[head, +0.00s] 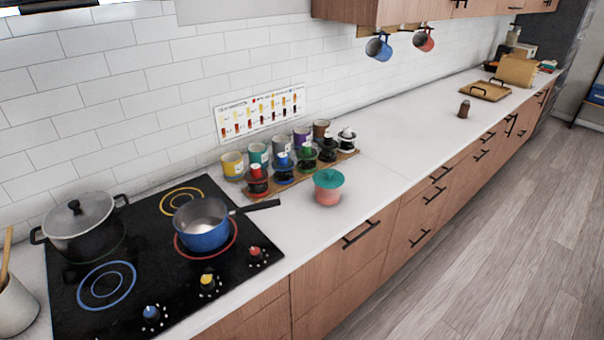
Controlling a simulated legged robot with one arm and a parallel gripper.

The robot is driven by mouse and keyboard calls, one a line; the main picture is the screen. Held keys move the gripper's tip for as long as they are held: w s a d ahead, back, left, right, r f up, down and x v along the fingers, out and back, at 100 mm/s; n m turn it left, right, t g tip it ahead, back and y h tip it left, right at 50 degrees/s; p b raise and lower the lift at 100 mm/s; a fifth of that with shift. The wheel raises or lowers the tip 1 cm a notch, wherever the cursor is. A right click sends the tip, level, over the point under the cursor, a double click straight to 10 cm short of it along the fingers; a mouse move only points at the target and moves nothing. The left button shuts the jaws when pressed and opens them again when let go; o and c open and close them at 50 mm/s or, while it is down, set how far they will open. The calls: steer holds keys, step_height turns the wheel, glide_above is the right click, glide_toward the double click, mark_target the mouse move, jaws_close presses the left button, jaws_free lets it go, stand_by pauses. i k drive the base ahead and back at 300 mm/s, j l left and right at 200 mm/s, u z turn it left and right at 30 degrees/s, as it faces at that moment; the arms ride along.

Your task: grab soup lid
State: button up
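A large dark pot (88,242) stands on the back left of the cooktop, with a grey lid (92,212) and a black knob (74,207) on top. I cannot tell which of these is the soup lid. My gripper is not in view.
A blue saucepan (203,238) sits on the red-ringed burner, its black handle (258,206) reaching right toward the pink container. Several cups and jars crowd a wooden tray (236,183) behind. Mugs hang below the cabinet.

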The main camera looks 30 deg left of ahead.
mark_target(326, 179)
steer(key=u, duration=1.2)
